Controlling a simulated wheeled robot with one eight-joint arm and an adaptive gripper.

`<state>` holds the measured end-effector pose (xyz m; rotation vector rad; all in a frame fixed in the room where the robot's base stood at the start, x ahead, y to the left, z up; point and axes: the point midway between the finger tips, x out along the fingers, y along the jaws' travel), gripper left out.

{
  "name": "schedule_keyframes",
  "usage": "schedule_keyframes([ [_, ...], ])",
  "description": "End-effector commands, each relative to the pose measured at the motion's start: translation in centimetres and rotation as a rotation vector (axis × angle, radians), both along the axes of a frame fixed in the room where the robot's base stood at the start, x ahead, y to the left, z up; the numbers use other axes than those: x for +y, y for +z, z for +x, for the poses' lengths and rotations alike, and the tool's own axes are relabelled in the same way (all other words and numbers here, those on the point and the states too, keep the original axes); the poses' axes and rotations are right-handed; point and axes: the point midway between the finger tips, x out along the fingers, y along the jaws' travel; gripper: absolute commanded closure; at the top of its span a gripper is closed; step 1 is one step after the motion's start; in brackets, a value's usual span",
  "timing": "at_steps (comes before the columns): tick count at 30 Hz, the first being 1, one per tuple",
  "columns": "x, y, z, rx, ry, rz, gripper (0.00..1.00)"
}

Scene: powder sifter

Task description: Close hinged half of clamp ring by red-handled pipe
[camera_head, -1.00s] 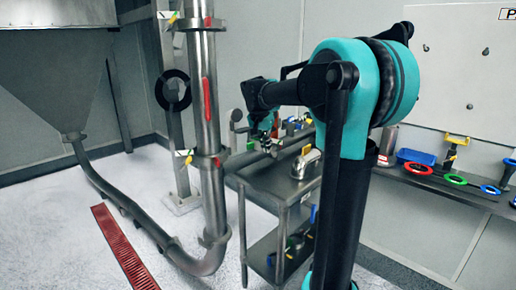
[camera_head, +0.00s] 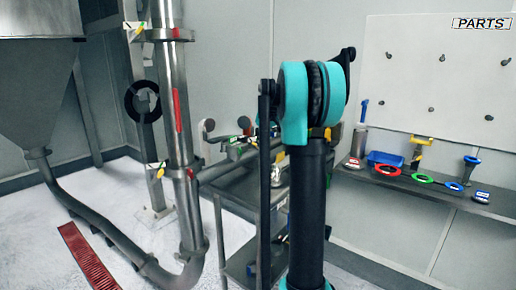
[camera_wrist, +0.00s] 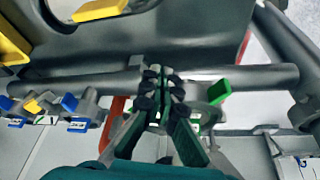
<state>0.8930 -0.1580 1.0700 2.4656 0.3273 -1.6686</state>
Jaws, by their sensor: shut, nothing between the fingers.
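My gripper (camera_wrist: 163,85) is shut and empty in the wrist view, its fingertips together in front of a grey horizontal pipe (camera_wrist: 80,86). Contact with the pipe cannot be told. A red curved part (camera_wrist: 117,106) shows behind the left finger, mostly hidden. A green-handled clamp (camera_wrist: 217,92) is just right of the fingertips. In the head view, a vertical steel pipe (camera_head: 170,75) carries red handles (camera_head: 176,110). An upper clamp ring (camera_head: 172,34) and a lower one (camera_head: 180,172) sit on it. The state of their hinged halves is too small to tell. My gripper is hidden there behind my arm.
Clamps with blue and yellow handles (camera_wrist: 70,103) lie left of the gripper. A dark metal table (camera_head: 235,200) stands by the pipe.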

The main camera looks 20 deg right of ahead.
Motion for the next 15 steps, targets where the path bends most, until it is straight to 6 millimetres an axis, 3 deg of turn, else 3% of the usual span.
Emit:
schedule_keyframes([
  [9,-1.0,0.0,4.0,0.0,0.24,0.001,1.0],
  [15,-1.1,0.0,5.6,0.0,0.259,0.0,1.0],
])
